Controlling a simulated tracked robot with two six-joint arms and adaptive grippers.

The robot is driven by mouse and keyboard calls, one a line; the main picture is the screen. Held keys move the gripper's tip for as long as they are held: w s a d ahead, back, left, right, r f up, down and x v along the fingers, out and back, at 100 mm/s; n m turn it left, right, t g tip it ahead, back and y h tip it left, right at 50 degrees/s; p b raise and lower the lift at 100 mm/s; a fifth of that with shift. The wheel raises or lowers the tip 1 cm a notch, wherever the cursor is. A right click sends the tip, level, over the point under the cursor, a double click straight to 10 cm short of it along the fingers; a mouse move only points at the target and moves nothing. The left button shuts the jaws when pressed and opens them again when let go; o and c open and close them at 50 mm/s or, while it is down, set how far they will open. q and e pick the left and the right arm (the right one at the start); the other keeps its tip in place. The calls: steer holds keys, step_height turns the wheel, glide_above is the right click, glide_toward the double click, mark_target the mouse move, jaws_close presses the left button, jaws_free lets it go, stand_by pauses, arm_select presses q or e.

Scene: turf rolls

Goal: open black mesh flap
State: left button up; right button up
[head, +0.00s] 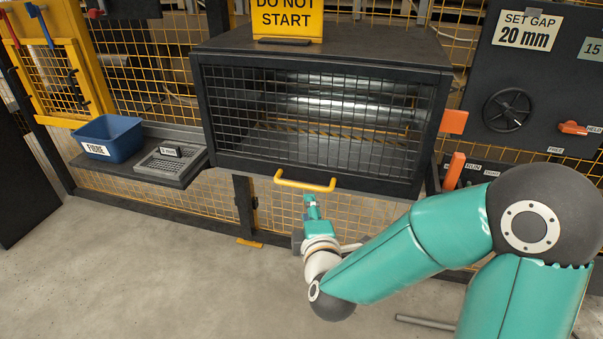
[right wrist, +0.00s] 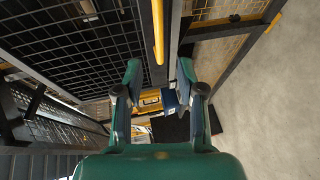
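The black mesh flap (head: 235,110) is down over the front of the dark machine box in the head view. Its yellow bar handle (head: 305,182) sticks out from its lower edge. The mesh flap (right wrist: 80,45) fills the upper left of the right wrist view, with the handle (right wrist: 157,30) at top centre. My right gripper (head: 311,206) is just below the handle in the head view. In the right wrist view my right gripper (right wrist: 159,72) has its fingers apart, with nothing held. The handle lines up with the gap; I see no contact. My left gripper is not in view.
A yellow DO NOT START sign (head: 287,18) stands on the box. A blue bin (head: 110,140) and a grey tray (head: 172,160) sit on a shelf at left. A dark control panel (head: 540,75) with a handwheel (head: 508,109) is at right.

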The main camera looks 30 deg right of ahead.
mark_target(303, 187)
steer(key=b+x, duration=0.2)
steer(key=x, duration=0.8)
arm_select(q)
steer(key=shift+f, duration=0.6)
arm_select(e)
steer(key=shift+w+d+f, duration=0.15)
steer(key=shift+w+d, duration=0.15)
steer(key=shift+w, duration=0.25)
steer(key=shift+c, duration=0.2)
jaws_close()
